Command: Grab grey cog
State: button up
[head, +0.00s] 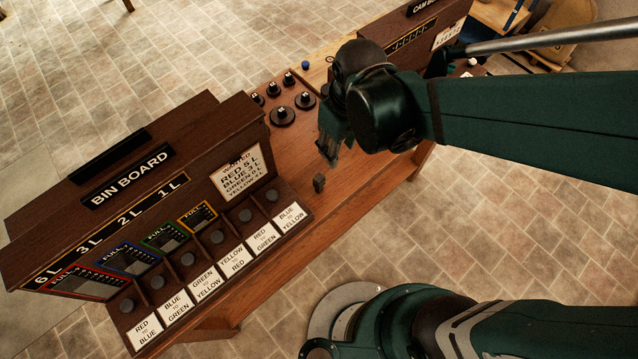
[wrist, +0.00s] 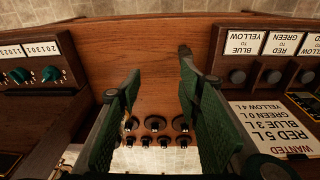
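A small dark grey upright piece (head: 319,183) stands on the wooden bench top, near its front edge in the head view. It is too small to make out teeth, so I cannot tell for sure that it is the grey cog. In the wrist view a dark piece (wrist: 185,50) shows at the tip of the right-hand finger, partly hidden by it. My gripper (head: 329,150) is above the bench, pointing down, a little above and right of the piece in the head view. In the wrist view my gripper (wrist: 160,72) has its green-padded fingers wide apart with nothing between them.
The bin board (head: 135,175) with its row of knobs stands left of the piece. Several black round pieces (head: 283,116) stand farther back on the bench. The cam board (head: 412,45) is at the far end. Bare bench top (head: 345,185) surrounds the grey piece.

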jog(key=n+g+b, duration=0.1)
jog(key=n+b, duration=0.1)
send_over(319, 177)
jog(key=shift+h, duration=0.3)
notch_tip(319, 177, down, 7)
jog(key=shift+s+r, duration=0.15)
jog(key=shift+r, duration=0.05)
jog(key=shift+p, duration=0.3)
jog(key=shift+f, duration=1.3)
jog(key=shift+f, duration=0.15)
jog(key=shift+f+b, duration=0.7)
jog(key=shift+f, duration=1.75)
jog(key=c, duration=0.8)
